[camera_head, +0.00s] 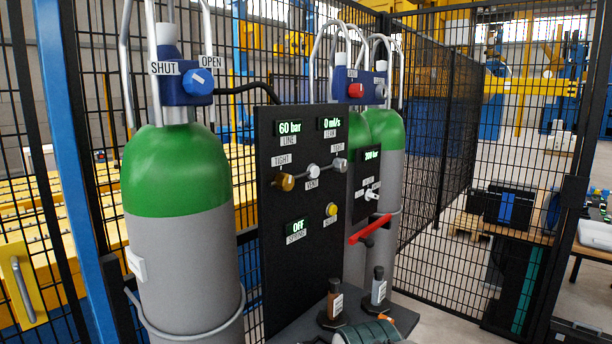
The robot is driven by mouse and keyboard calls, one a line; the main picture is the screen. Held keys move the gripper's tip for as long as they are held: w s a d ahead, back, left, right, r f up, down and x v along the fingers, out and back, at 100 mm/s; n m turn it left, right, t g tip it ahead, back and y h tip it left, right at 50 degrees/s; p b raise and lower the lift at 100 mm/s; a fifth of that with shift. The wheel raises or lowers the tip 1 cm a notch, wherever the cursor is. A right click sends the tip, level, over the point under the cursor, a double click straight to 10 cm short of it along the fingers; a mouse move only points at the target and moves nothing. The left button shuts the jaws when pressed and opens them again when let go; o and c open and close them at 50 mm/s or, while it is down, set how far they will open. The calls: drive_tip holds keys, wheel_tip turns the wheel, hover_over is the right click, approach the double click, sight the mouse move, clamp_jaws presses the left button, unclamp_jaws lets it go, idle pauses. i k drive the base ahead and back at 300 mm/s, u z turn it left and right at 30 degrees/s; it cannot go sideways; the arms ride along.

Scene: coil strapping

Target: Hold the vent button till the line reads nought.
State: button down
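The vent button (312,171) is a small pale round knob in the middle of a black panel (285,255), with a label below it that seems to read VENT. It sits between a brass knob (285,182) under a TIGHT label and a grey knob (340,165). The line display (290,128) at the panel's upper left reads 60 bar. A second display (329,123) to its right reads 0 ml/s. Nothing is seen touching the vent button. My gripper is not in view.
A large green-topped cylinder (175,255) with a blue SHUT/OPEN valve stands left of the panel. More cylinders (388,150) stand behind right. A red handle (370,228) juts out at the right. Two small bottles (335,298) stand on a shelf below. Mesh fencing surrounds this.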

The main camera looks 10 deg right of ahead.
sight(315, 170)
drive_tip(key=k, duration=0.45)
drive_tip(key=u, duration=0.9)
drive_tip(key=i, duration=0.7)
drive_tip(key=z, duration=1.5)
